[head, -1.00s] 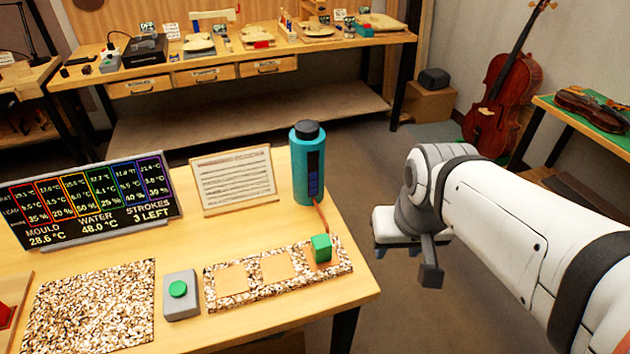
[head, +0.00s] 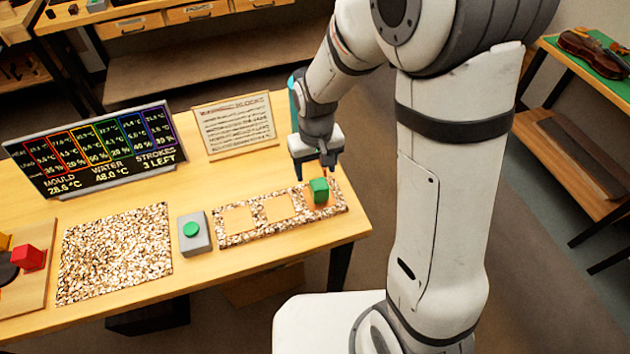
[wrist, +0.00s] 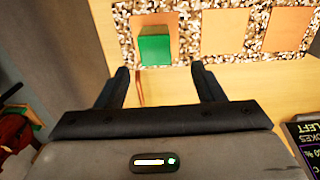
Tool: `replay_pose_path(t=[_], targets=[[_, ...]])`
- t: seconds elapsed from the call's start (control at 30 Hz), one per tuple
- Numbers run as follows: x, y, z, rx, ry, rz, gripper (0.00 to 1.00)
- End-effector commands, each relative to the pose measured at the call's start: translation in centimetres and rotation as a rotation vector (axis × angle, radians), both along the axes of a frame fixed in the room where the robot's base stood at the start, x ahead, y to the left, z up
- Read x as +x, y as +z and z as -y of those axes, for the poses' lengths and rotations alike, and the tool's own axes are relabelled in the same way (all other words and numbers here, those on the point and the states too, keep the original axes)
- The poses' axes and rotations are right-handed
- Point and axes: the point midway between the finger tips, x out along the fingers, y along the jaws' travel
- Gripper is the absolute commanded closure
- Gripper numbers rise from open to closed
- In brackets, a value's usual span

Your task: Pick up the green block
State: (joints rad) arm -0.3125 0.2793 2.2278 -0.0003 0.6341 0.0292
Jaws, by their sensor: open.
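The green block (head: 319,191) sits on the rightmost square pad of the speckled strip (head: 236,239) in the head view. My gripper (head: 314,172) is just above and behind the block, fingers pointing down, apart from it. In the wrist view the green block (wrist: 154,47) lies beyond the fingertips, a little left of the middle of the gap. My gripper (wrist: 160,75) is open there with nothing between its fingers.
A grey box with a green button (head: 194,235) stands left of the strip. A paper card (head: 235,125) and a display board (head: 92,148) stand behind. A red block (head: 28,257) is at far left.

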Motion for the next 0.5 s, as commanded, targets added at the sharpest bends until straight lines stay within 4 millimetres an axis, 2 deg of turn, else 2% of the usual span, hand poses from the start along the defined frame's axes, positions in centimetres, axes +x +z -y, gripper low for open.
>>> replay_pose_path(t=[0.5], targets=[[-0.2,-5.9,0.6,-0.001,-0.001,-0.005,0.38]])
